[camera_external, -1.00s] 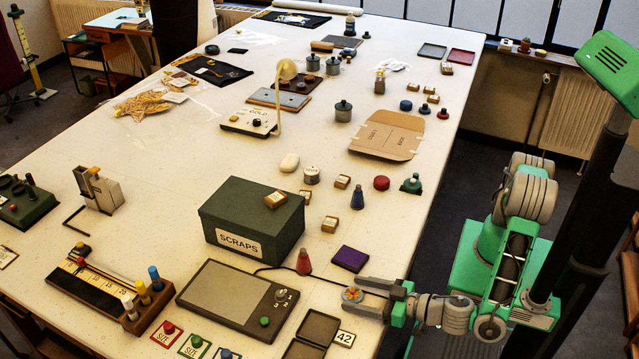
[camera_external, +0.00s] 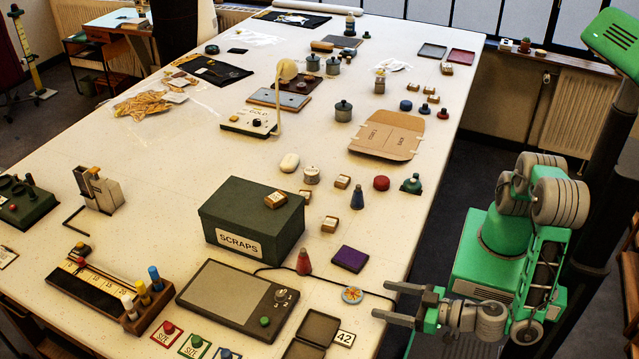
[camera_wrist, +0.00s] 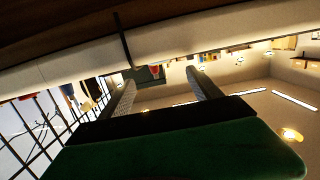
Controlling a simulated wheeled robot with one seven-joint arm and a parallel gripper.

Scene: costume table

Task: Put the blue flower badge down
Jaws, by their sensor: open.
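The badge cannot be made out in the wrist view.
A purple block (camera_external: 349,259) and a red cone-shaped piece (camera_external: 304,263) stand near the badge. A dark cable runs past it. A grey scale (camera_external: 225,293), an open dark box (camera_external: 312,330) and a "42" card (camera_external: 345,338) lie nearby. The green SCRAPS box (camera_external: 253,218) stands behind.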

